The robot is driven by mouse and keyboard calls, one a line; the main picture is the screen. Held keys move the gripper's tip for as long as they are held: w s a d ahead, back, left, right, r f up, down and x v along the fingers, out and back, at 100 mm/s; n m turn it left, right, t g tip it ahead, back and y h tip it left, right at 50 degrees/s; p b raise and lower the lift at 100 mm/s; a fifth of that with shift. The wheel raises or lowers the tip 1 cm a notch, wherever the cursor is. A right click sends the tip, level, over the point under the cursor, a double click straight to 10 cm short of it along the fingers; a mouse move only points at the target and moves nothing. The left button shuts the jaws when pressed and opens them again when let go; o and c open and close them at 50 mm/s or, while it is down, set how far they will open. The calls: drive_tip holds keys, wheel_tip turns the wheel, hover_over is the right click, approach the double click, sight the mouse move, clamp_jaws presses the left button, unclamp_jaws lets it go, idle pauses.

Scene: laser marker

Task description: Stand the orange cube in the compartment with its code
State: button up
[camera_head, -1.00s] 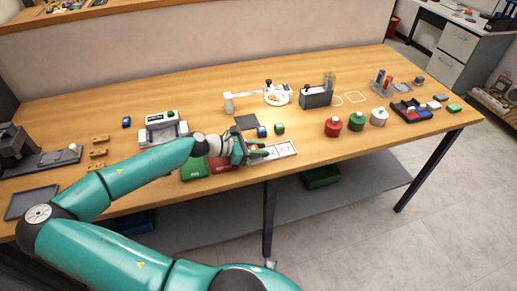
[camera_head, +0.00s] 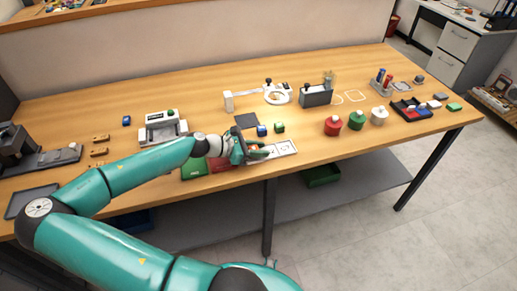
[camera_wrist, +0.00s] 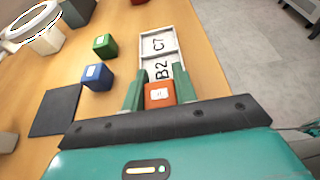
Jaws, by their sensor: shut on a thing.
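The orange cube (camera_wrist: 158,95) shows in the wrist view between the two fingers of my gripper (camera_wrist: 160,94), which is shut on it. A white label with small marks, too small to read, is on the cube. The white tray (camera_wrist: 176,26) lies just beyond the cube, with compartments marked C7 and B2; the near part is hidden by the cube and fingers. In the head view my gripper (camera_head: 258,152) is over the left part of the tray (camera_head: 295,150), and the cube cannot be made out there.
A blue cube (camera_wrist: 97,77) and a green cube (camera_wrist: 105,46) stand left of the tray, near a dark square mat (camera_wrist: 56,110). The table's front edge is close to the tray.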

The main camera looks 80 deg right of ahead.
drive_tip(key=shift+f, duration=0.15)
drive_tip(key=o, duration=1.1)
drive_tip(key=shift+f, duration=0.1)
drive_tip(key=v, duration=1.4)
drive_tip(key=shift+d+r, duration=0.1)
drive_tip(key=shift+r, duration=0.15)
drive_tip(key=shift+s, duration=0.1)
